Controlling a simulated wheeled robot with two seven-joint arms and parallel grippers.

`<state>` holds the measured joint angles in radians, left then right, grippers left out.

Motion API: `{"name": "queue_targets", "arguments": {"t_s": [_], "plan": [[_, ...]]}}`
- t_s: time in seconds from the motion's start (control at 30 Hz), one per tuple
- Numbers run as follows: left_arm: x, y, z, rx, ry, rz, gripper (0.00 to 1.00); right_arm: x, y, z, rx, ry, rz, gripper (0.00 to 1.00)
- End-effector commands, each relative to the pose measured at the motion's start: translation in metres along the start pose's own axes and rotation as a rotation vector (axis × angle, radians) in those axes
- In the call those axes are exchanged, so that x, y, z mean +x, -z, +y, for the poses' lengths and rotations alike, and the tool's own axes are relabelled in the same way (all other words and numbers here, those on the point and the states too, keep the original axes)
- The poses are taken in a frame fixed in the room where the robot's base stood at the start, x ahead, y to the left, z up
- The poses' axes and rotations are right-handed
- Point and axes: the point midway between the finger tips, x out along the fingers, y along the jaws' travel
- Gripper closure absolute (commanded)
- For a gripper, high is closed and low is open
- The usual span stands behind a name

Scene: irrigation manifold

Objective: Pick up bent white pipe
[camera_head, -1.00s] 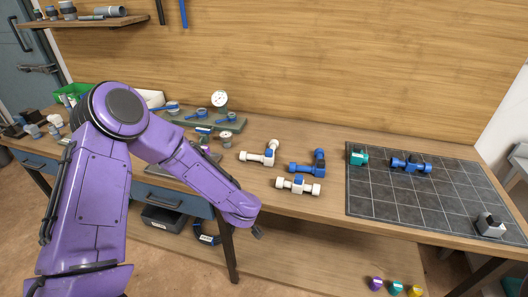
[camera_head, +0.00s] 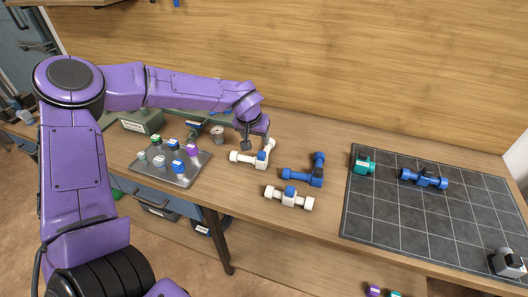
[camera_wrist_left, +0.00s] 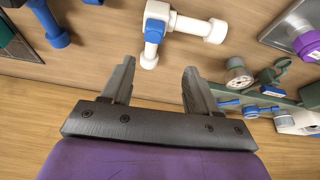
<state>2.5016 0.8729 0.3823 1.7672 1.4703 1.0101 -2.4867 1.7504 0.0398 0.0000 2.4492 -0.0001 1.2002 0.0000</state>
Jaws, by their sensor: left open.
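The bent white pipe (camera_head: 246,158) lies on the wooden bench, an L shape with a blue part at its corner. It also shows in the left wrist view (camera_wrist_left: 190,25), just beyond the fingertips. My left gripper (camera_head: 246,143) hangs above and just behind the pipe, fingers pointing down. In the left wrist view its two fingers (camera_wrist_left: 160,68) are spread apart with nothing between them. The pipe is not between the fingers. My right gripper is not in view.
A tray (camera_head: 181,181) with small coloured caps sits to the left. A dark grid mat (camera_head: 400,215) holds a blue pipe (camera_head: 424,179) and a teal fitting (camera_head: 364,166).

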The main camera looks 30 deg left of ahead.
Motion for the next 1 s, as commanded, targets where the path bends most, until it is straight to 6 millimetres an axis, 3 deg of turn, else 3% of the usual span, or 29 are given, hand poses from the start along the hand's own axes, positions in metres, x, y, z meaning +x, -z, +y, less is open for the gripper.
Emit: {"name": "queue_targets", "arguments": {"t_s": [0.1,0.5,0.77,0.87,0.97,1.0], "plan": [[0.024,0.0,0.007,0.012,0.0,-0.004,0.4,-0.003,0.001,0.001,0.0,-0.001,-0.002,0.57],[0.084,-0.002,0.017,0.014,-0.001,-0.002,0.4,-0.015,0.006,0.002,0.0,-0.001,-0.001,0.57],[0.09,-0.002,0.016,0.012,-0.002,0.0,0.4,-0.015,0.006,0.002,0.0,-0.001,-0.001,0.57],[0.09,-0.002,0.016,0.012,-0.002,0.0,0.66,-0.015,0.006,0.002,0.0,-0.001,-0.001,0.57],[0.09,-0.002,0.016,0.012,-0.001,0.0,0.99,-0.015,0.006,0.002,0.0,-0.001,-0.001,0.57],[0.09,-0.002,0.016,0.012,-0.001,-0.001,1.0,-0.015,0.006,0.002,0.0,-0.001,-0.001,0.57]]}}
